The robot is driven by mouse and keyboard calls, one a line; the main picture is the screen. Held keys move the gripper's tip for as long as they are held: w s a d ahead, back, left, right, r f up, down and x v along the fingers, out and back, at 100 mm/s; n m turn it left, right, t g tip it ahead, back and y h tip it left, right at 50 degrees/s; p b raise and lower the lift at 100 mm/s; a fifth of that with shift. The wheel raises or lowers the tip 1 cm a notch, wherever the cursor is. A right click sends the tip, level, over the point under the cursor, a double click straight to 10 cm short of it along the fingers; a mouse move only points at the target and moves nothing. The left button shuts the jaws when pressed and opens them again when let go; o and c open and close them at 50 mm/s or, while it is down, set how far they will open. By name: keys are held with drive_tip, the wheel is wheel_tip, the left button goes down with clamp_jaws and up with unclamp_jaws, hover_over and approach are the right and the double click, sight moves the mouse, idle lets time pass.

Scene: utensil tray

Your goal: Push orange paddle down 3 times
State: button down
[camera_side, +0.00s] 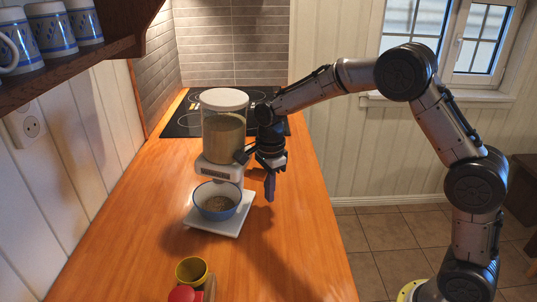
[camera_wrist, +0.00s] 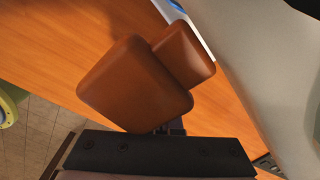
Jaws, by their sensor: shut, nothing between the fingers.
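A dispenser (camera_side: 224,135) with a white lid and grain-coloured contents stands on the counter. A bowl (camera_side: 217,201), blue outside, sits under it on the white base (camera_side: 232,230); some brownish contents show inside. My gripper (camera_side: 269,190) is shut and empty, pointing down close to the dispenser's right side. In the wrist view, two orange-brown rounded blocks (camera_wrist: 137,84) fill the middle beside the dispenser's pale body (camera_wrist: 265,75). I cannot tell whether they are the paddle or my fingers. No orange paddle shows clearly in the side view; contact cannot be told.
A yellow cup (camera_side: 191,270) and a red item (camera_side: 184,293) stand at the counter's front. A dark cooktop (camera_side: 183,123) lies behind the dispenser. Blue-striped mugs (camera_side: 50,30) stand on a shelf at upper left. The counter (camera_side: 290,240) right of the base is clear.

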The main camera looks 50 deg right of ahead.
drive_tip(key=shift+s+r, duration=0.15)
drive_tip(key=shift+r, duration=0.95)
drive_tip(key=shift+s+r, duration=0.1)
drive_tip(key=shift+r, duration=3.55)
drive_tip(key=shift+r, duration=2.5)
